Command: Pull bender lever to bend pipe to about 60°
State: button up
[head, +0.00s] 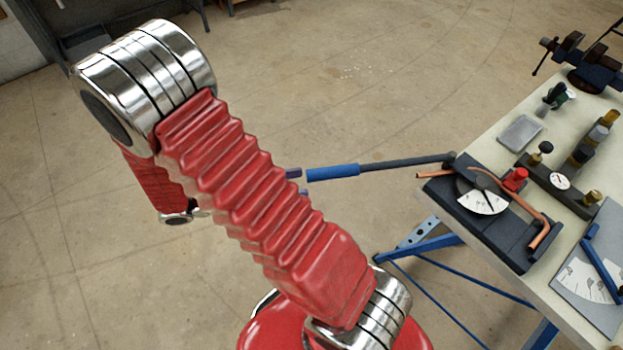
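The pipe bender (505,232) is a dark block with a white dial (484,202), near the bench's left edge. Its lever (405,163) reaches left past the edge and ends in a blue grip (333,173). A copper pipe (520,205) lies through the bender. It is bent, with one end sticking out left and the other running down to the lower right. My gripper (298,182) is mostly hidden behind my red arm.
The pale bench (484,143) holds a grey tray (520,132), a block with a round gauge (558,181) and a vise (585,65). A grey plate (590,275) with a scale and blue arm lies lower right. Blue bench legs (440,245) stand below. The floor left is open.

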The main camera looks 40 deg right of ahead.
jog(key=shift+v, duration=1.4)
jog(key=shift+c, duration=0.4)
jog(key=shift+c, duration=0.8)
jog(key=shift+s+d+r+m+y, duration=0.1)
jog(key=shift+s+r+m+y, duration=0.2)
jog(key=shift+y, duration=0.1)
jog(key=c, duration=0.3)
jog(key=s+m+y, duration=0.1)
jog(key=s+r+m+y, duration=0.1)
jog(key=y, duration=0.1)
jog(key=shift+r+m+y, duration=0.2)
jog(key=shift+m+y, duration=0.1)
jog(key=shift+m, duration=0.1)
grip_shut()
jog(key=a+r+m+t+y, duration=0.7)
jog(key=r+m+t+y, duration=0.4)
jog(key=r+t, duration=0.2)
jog(key=shift+s+a+t, duration=0.15)
jog(key=shift+s+t, duration=0.1)
jog(key=shift+t, duration=0.25)
